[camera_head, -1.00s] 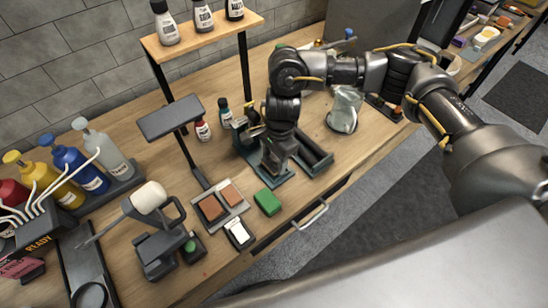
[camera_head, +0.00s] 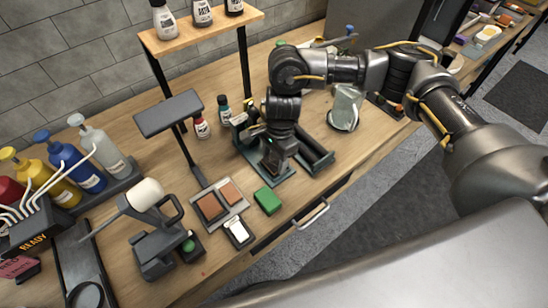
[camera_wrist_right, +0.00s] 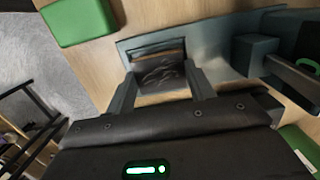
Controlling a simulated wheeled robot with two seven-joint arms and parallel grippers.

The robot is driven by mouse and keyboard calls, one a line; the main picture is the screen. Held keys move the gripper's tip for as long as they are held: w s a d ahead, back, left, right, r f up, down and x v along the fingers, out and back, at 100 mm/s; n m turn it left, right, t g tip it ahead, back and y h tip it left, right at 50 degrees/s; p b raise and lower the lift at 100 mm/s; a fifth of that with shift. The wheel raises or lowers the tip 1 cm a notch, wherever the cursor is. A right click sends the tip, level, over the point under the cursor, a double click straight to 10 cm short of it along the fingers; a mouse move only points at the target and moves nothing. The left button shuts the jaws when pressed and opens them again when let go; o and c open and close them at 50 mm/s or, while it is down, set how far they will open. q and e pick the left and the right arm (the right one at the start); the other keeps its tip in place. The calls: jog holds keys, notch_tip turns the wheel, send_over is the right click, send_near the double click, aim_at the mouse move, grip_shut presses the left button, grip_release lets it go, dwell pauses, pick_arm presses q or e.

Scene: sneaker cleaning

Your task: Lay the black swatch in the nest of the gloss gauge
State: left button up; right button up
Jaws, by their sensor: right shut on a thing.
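My right gripper (camera_head: 275,165) points down over the front left part of a blue-grey fixture (camera_head: 318,158), which looks like the gloss gauge. In the right wrist view, the gripper (camera_wrist_right: 163,88) is shut on the black swatch (camera_wrist_right: 160,72), a dark piece with pale crease lines between the fingers. A blue-grey rim (camera_wrist_right: 140,43) of the fixture shows just beyond it. I cannot tell whether the swatch touches the nest floor. In the head view the arm hides the swatch. My left gripper is not in view.
A green block (camera_head: 267,200) lies just in front of the fixture. A tray (camera_head: 232,215) with brown swatches and a small white-topped item (camera_head: 238,231) sit to its left. A lamp post (camera_head: 190,155) and small bottles stand behind. A clear container (camera_head: 345,107) stands to the right.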

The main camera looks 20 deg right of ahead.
pick_arm(q)
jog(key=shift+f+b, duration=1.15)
jog(key=shift+b, duration=0.1)
dwell(2.2)
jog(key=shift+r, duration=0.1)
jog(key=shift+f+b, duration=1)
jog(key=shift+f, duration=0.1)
dwell(2.3)
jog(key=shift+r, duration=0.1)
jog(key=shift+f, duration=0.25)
dwell(0.7)
